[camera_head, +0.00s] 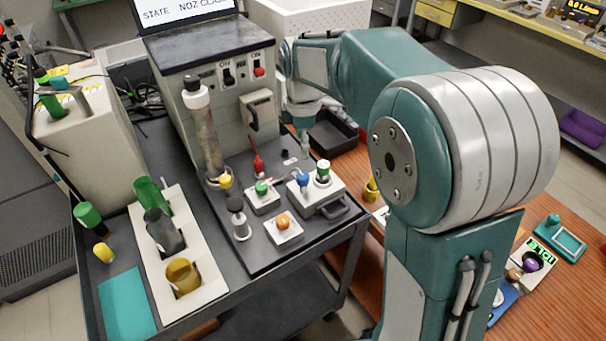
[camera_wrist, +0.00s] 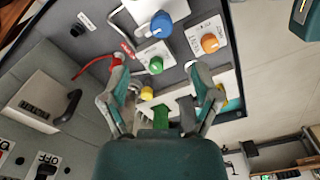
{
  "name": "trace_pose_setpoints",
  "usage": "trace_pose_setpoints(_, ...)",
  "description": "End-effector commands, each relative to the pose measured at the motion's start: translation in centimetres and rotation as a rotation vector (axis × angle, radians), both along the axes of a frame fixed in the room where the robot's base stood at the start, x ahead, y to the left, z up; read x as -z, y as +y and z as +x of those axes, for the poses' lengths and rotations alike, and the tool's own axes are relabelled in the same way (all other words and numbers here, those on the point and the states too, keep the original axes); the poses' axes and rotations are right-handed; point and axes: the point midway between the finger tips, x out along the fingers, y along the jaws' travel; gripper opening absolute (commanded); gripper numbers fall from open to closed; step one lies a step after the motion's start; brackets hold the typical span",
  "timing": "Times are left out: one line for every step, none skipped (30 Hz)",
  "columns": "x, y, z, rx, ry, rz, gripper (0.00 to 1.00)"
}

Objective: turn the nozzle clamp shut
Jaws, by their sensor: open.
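A small red part with a thin raised lever (camera_head: 257,160) stands on the dark deck in front of the console. I take it for the nozzle clamp, but cannot read its label. In the wrist view its thin red arm (camera_wrist: 92,63) curves away to the left, and its red base is beside my left fingertip. My gripper (camera_wrist: 153,67) is open, fingers spread and nothing held between them. A green knob (camera_wrist: 155,65) shows between the fingertips, with a yellow knob (camera_wrist: 147,93) below it. In the head view my gripper is mostly hidden behind my arm near the console.
A blue knob (camera_head: 303,181) and an orange knob (camera_head: 283,221) sit on light blocks close by. A tall clear column (camera_head: 207,130) stands left of the red part. A white rack (camera_head: 150,262) with jars lies farther left. The console (camera_head: 200,75) rises behind.

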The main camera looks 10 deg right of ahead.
Motion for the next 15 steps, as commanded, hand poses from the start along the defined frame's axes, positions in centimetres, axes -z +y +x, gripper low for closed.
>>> trace_pose_setpoints(0.7,0.0,-0.1,0.001,0.005,-0.001,0.79)
trace_pose_setpoints(1.1,0.0,-0.1,0.001,0.006,-0.001,0.79)
trace_pose_setpoints(1.8,0.0,-0.1,0.001,0.005,-0.001,0.79)
trace_pose_setpoints(2.3,0.0,-0.1,0.001,0.006,-0.001,0.79)
trace_pose_setpoints(2.9,0.0,-0.1,0.002,0.006,-0.001,0.79)
trace_pose_setpoints(3.6,0.0,-0.1,0.002,0.006,-0.001,0.79)
trace_pose_setpoints(4.2,0.0,-0.1,0.002,0.006,-0.001,0.79)
trace_pose_setpoints(4.8,0.0,-0.1,0.002,0.007,0.0,0.79)
trace_pose_setpoints(5.5,0.0,-0.1,0.002,0.005,-0.001,0.79)
trace_pose_setpoints(6.1,0.0,-0.1,0.002,0.006,-0.001,0.79)
trace_pose_setpoints(6.6,0.0,-0.1,0.002,0.005,-0.001,0.79)
trace_pose_setpoints(7.3,0.0,-0.1,0.003,0.006,-0.001,0.79)
trace_pose_setpoints(7.8,0.0,-0.1,0.003,0.004,-0.001,0.79)
trace_pose_setpoints(8.2,0.0,-0.1,0.003,0.005,-0.001,0.79)
trace_pose_setpoints(8.7,0.0,-0.1,0.003,0.004,-0.001,0.79)
